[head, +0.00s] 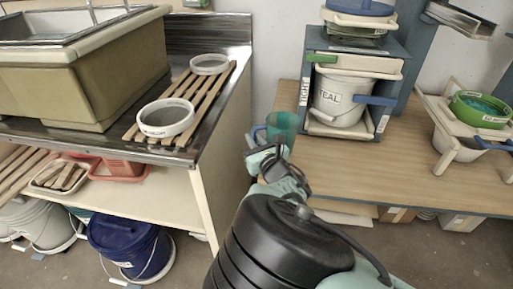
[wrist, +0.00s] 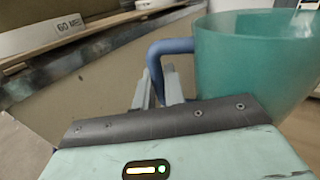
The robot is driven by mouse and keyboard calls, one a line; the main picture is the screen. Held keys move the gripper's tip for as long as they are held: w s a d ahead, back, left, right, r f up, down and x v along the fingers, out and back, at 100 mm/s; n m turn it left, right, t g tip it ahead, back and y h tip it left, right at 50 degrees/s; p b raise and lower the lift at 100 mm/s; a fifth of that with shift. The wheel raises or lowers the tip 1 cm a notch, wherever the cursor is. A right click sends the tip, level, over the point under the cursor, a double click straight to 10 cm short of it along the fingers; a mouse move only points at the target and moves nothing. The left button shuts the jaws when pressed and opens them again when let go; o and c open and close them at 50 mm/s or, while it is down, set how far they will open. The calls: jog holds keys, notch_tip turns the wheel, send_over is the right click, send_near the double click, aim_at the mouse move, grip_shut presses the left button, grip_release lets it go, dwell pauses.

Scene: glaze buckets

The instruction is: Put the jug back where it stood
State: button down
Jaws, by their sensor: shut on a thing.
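The jug (head: 283,126) is a translucent teal cup with a blue handle, at the left end of the wooden table in the head view. In the wrist view the jug (wrist: 250,62) fills the upper right, upright or nearly so, with its handle towards the fingers. My gripper (head: 259,146) is shut on the blue handle; its grey fingers also show in the wrist view (wrist: 157,90). The jug's base is hidden behind my gripper in the head view, so I cannot tell whether it touches the table.
The wooden table (head: 400,172) has clear room in front of the blue stand (head: 383,122) with a white bucket (head: 342,98). A green bowl (head: 482,108) sits in a frame at right. Left, two sieve rings lie on a slatted rack (head: 205,100) beside the sink (head: 100,85).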

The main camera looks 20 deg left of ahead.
jog(key=shift+f, duration=1.7)
jog(key=shift+f, duration=0.15)
jog(key=c, duration=1.5)
grip_release()
jog(key=b+v, duration=0.1)
jog(key=v, duration=1.1)
